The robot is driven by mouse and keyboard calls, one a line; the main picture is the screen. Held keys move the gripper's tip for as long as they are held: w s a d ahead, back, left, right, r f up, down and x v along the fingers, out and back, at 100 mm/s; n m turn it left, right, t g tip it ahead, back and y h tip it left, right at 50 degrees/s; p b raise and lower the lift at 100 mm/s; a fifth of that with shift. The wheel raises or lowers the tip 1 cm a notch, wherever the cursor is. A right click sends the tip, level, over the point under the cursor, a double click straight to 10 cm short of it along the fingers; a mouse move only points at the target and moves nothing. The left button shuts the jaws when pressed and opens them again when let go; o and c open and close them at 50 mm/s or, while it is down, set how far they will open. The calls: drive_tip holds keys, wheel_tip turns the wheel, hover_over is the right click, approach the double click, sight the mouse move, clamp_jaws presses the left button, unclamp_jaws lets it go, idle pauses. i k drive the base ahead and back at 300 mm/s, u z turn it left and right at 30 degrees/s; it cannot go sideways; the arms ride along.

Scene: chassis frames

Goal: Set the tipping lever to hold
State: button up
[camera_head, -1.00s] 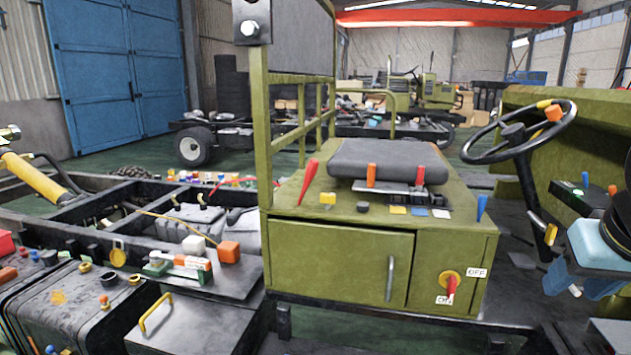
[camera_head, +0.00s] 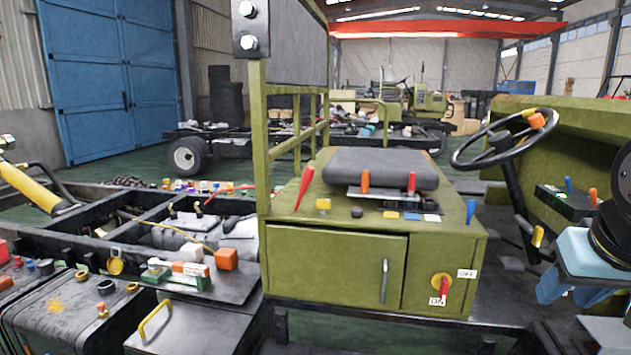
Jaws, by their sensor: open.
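No readable label marks the tipping lever or a hold position, so I cannot tell which lever it is. On the green seat box a red lever (camera_head: 304,188) leans to the right at the left side. A blue lever (camera_head: 470,210) stands at the right corner. An orange lever (camera_head: 365,181) and a red-orange lever (camera_head: 411,182) stand before the seat. A black control box (camera_head: 563,203) at right carries a blue lever (camera_head: 567,185) and an orange lever (camera_head: 593,196). My gripper (camera_head: 568,292), light and dark blue, is open at the right edge, apart from these levers.
A steering wheel (camera_head: 498,142) stands between seat box and control box. A red switch (camera_head: 443,289) with ON and OFF labels is on the box front. A green frame post (camera_head: 260,140) rises at its left. A cluttered chassis (camera_head: 110,215) fills the left.

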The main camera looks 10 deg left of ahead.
sight(309, 172)
drive_tip(key=k, duration=0.45)
drive_tip(key=u, duration=0.35)
drive_tip(key=i, duration=1.3)
